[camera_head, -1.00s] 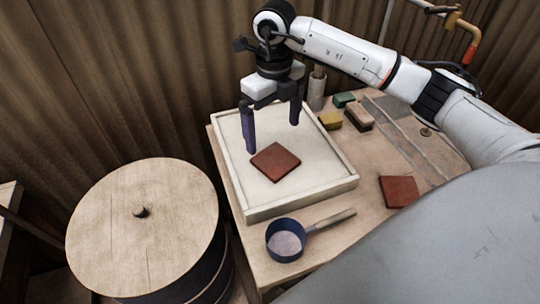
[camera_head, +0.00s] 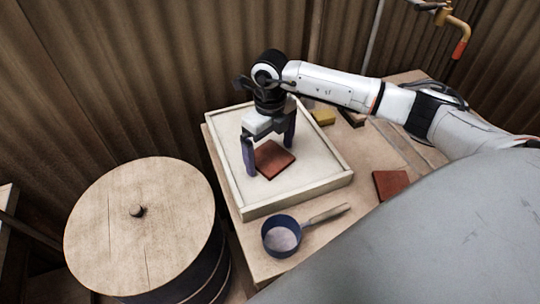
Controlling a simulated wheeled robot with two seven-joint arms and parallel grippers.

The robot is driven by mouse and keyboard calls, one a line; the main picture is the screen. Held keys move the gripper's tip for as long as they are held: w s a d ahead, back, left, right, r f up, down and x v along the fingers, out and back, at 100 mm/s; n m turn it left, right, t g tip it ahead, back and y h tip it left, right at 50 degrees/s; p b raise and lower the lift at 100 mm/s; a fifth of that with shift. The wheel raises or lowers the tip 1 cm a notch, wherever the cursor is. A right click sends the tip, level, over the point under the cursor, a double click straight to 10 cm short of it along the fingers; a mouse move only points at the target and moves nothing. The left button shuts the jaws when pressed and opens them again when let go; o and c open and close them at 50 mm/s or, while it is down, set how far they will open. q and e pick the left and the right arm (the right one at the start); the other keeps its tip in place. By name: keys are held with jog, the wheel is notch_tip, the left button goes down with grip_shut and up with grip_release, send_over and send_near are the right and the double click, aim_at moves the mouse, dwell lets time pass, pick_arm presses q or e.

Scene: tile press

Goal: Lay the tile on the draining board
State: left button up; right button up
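A red-brown square tile (camera_head: 276,162) lies on a pale square board with a raised rim (camera_head: 304,200) on the table. A second red-brown tile (camera_head: 390,184) lies on the bare table to the right, partly hidden by my own body. My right gripper (camera_head: 269,157) is open, its two dark fingers pointing down and spread wide. They reach down on either side of the first tile's back part; I cannot tell if they touch it or the board. My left gripper is out of view.
A blue pan (camera_head: 282,236) with a wooden handle stands in front of the board. A large round-topped drum (camera_head: 140,225) stands to the left. A corrugated wall closes the back.

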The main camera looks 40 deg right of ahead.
jog(key=shift+r, duration=0.1)
jog(key=c, duration=1.4)
